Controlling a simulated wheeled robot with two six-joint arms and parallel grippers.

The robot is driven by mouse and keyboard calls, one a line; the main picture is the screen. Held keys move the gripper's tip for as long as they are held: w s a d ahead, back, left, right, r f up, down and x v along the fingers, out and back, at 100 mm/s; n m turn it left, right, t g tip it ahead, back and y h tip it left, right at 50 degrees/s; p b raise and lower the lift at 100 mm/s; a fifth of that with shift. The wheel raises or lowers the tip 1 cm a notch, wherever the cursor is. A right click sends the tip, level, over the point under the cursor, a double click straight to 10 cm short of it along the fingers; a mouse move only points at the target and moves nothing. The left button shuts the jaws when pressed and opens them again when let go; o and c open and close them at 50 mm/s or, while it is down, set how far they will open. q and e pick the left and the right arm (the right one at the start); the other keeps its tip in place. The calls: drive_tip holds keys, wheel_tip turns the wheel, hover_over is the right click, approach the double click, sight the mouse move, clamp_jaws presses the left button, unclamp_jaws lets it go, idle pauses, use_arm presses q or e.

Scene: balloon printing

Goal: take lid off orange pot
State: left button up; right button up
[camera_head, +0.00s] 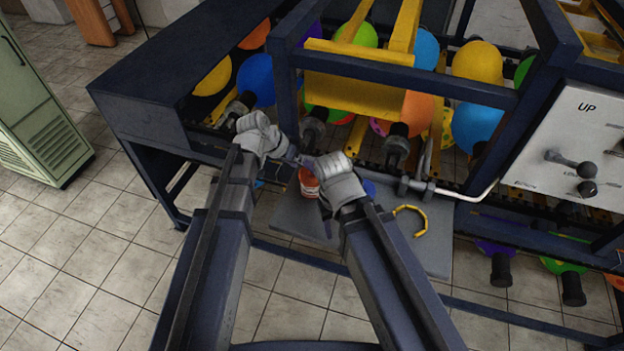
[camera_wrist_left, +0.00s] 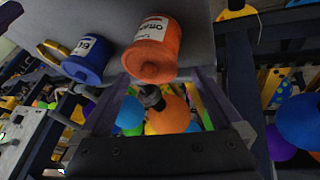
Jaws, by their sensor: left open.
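The orange pot (camera_head: 308,184) with a white label stands on a grey shelf (camera_head: 436,262), partly hidden by my arms in the head view. In the left wrist view the orange pot (camera_wrist_left: 158,38) shows large, with its orange knobbed lid (camera_wrist_left: 150,68) on it. My left gripper (camera_head: 300,160) is just above and beside the pot. In the left wrist view its two fingers (camera_wrist_left: 160,95) are apart with nothing held between them, and the lid is near the gap. My right wrist is right of the pot; its fingers are hidden or unclear.
A blue pot (camera_wrist_left: 88,58) stands beside the orange one, mostly hidden in the head view. A yellow curved piece (camera_head: 413,219) lies on the shelf to the right. Dark blue frame bars, balloons on black nozzles and a white lever panel (camera_head: 575,140) surround the shelf.

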sight(303, 173)
use_arm(q)
drive_tip(key=shift+w+d+f, duration=0.1)
drive_tip(key=shift+d+f, duration=0.1)
drive_tip(key=shift+f, duration=0.3)
use_arm(e)
drive_tip(key=shift+f, duration=0.5)
use_arm(q)
drive_tip(key=shift+r, duration=0.1)
use_arm(e)
drive_tip(key=shift+r, duration=0.1)
use_arm(q)
drive_tip(key=shift+c, duration=0.2)
drive_tip(key=c, duration=1.3)
wheel_tip(303, 173, up, 10)
drive_tip(key=p, duration=1)
drive_tip(key=shift+r, duration=0.1)
drive_tip(key=shift+c, duration=0.2)
use_arm(e)
wheel_tip(303, 173, up, 10)
use_arm(q)
drive_tip(key=shift+a, duration=0.1)
use_arm(e)
drive_tip(key=shift+a, duration=0.1)
